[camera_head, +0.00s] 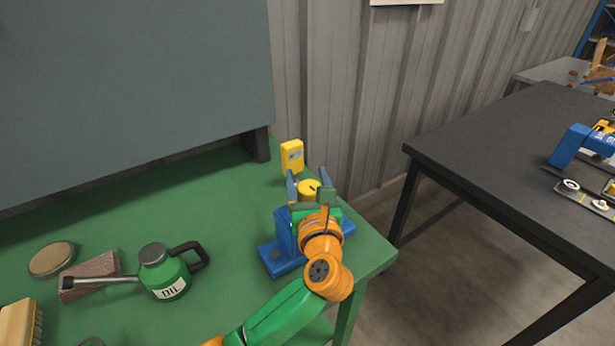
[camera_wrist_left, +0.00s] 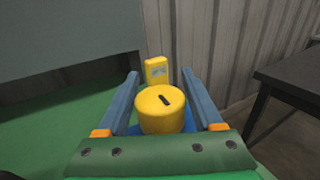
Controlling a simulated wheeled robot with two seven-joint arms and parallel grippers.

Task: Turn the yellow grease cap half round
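The yellow grease cap (camera_head: 309,188) is a round cap with a dark slot mark on top, on a blue stand (camera_head: 283,252) near the right corner of the green table. In the left wrist view the cap (camera_wrist_left: 161,110) sits between the two blue-grey fingers, its dark mark tilted down to the right. My left gripper (camera_head: 307,180) is open around the cap. In the left wrist view the left gripper (camera_wrist_left: 164,88) shows gaps between the cap and both fingers. The gripper hides part of the stand. My right gripper is out of view.
A yellow box-shaped device (camera_head: 292,156) stands just behind the cap. A green oil can (camera_head: 165,272), a brown block (camera_head: 90,273), a round tin (camera_head: 52,259) and a brush (camera_head: 20,325) lie on the left. A dark table (camera_head: 500,140) with a blue stand (camera_head: 570,146) is to the right.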

